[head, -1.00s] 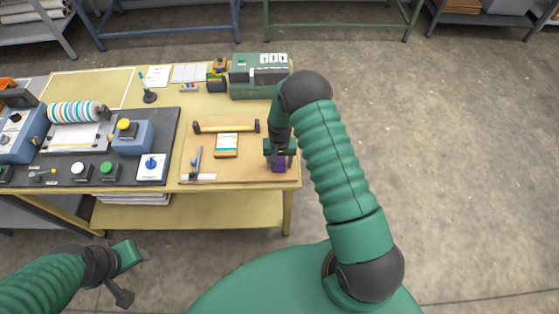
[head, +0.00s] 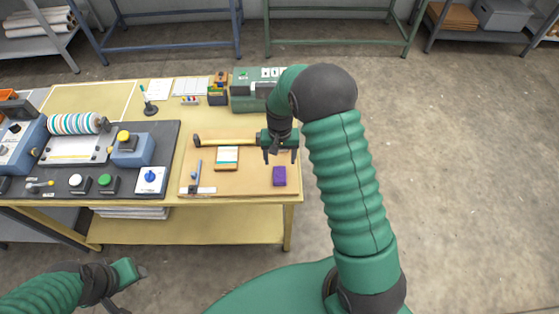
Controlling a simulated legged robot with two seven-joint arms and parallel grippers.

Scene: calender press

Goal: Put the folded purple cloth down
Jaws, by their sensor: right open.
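The folded purple cloth (head: 279,176) lies flat near the right front corner of the tan board (head: 256,186) on the table. My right gripper (head: 281,160) is open and empty, its fingers pointing down. It is above and a little behind the cloth, apart from it. My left gripper (head: 130,286) is low at the lower left, in front of the table and away from the cloth. Its fingers are small and partly cut off, so its jaw state is unclear.
On the board lie a yellow-handled bar (head: 222,142), a small striped block (head: 227,158) and a blue tool (head: 196,176). A green machine (head: 246,104) stands behind. The press panel (head: 150,152) fills the table's left. Floor to the right is clear.

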